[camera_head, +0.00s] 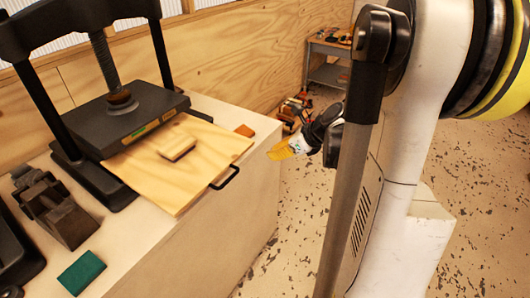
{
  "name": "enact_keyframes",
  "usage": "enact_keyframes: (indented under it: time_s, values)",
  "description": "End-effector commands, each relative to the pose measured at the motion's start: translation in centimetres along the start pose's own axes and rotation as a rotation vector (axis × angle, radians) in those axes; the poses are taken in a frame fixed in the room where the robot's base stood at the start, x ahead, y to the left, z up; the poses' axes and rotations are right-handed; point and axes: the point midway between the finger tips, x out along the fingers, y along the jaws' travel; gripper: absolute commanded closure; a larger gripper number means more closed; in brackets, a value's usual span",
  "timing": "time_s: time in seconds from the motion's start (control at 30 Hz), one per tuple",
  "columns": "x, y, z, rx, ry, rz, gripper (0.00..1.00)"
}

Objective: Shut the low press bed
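The low press bed (190,180) is a pale wooden board that sticks out from the front of the black press (130,118). A black bar handle (226,178) is on its front right edge. A small wooden block (177,147) lies on the board. My gripper (281,151) has yellow fingers and shows in the middle of the view, to the right of the handle and apart from it. Whether its fingers are open or shut is too small to tell. My arm hides part of the room behind it.
The press stands on a pale bench (205,245). A green block (82,272), a dark clamp-like tool (58,208) and an orange-brown block (245,130) lie on it. A shelf cart (328,62) stands at the back. Speckled floor (290,225) is clear right of the bench.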

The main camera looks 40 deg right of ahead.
Motion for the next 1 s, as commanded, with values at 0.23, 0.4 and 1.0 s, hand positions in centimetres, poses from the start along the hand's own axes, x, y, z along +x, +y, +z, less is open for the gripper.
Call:
enact_keyframes:
  time_s: [0.23, 0.4, 1.0]
  values:
    - [5.8, 0.0, -0.3, -0.006, 0.001, 0.001, 1.00]
    - [8.7, 0.1, 0.5, -0.006, 0.001, 0.001, 1.00]
    - [10.5, 0.0, 2.8, -0.005, 0.002, -0.001, 1.00]
